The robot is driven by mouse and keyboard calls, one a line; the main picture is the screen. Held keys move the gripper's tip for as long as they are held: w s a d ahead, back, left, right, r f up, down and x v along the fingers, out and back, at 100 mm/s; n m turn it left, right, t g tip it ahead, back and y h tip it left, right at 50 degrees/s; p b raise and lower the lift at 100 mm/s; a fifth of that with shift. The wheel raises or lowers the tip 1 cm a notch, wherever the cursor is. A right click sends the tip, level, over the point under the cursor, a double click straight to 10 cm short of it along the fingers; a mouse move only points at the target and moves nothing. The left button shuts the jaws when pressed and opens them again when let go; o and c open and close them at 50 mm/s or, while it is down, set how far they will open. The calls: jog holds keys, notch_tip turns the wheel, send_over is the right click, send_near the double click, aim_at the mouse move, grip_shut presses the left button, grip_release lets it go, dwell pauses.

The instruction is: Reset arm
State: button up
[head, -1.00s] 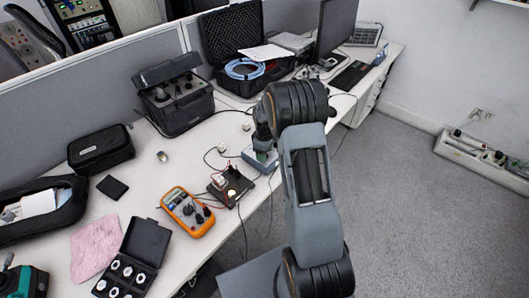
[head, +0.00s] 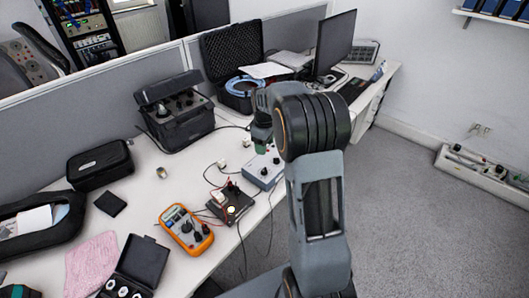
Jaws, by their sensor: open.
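My arm rises from the bottom of the head view and bends at a dark joint near the middle. My gripper (head: 261,146) shows small and partly hidden at the left of that joint, pointing down above the table. It is open, and I see nothing held in it. A grey box with knobs (head: 262,172) stands on the table just below it, and the gripper looks apart from the box.
An orange multimeter (head: 187,230), a small black device with a lit lamp (head: 232,205) and thin cables lie near the table's front edge. A black instrument case (head: 178,112), an open foam-lined case (head: 233,52) and a monitor (head: 335,42) stand behind.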

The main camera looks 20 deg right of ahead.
jog(key=shift+r, duration=0.5)
